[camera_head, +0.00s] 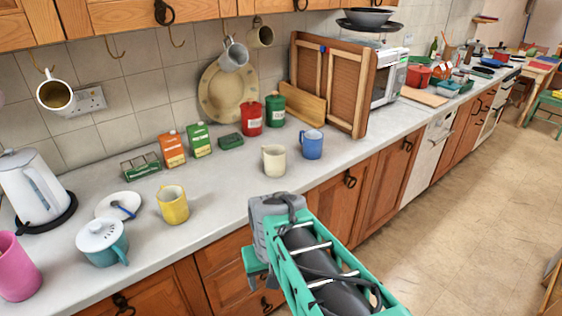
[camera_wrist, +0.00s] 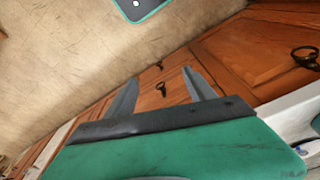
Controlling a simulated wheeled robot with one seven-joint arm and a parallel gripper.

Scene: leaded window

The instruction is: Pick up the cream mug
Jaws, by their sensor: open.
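The cream mug (camera_head: 273,160) stands upright on the worktop near its front edge, in the middle of the head view. A blue mug (camera_head: 312,145) stands close to its right. My gripper (camera_wrist: 160,77) is open and empty, its two grey fingers spread apart in the wrist view. In the head view my arm is in front of the counter, below and nearer than the cream mug, and the fingers are hard to make out. The cream mug does not show in the wrist view, which has cupboard fronts (camera_wrist: 240,60) and floor.
A yellow mug (camera_head: 173,204), a teal lidded pot (camera_head: 103,243), a pink mug (camera_head: 17,268) and a kettle (camera_head: 32,187) stand to the left. Cartons (camera_head: 172,150) and red and green canisters (camera_head: 251,118) stand behind. Other mugs hang from hooks above. Worktop around the cream mug is mostly clear.

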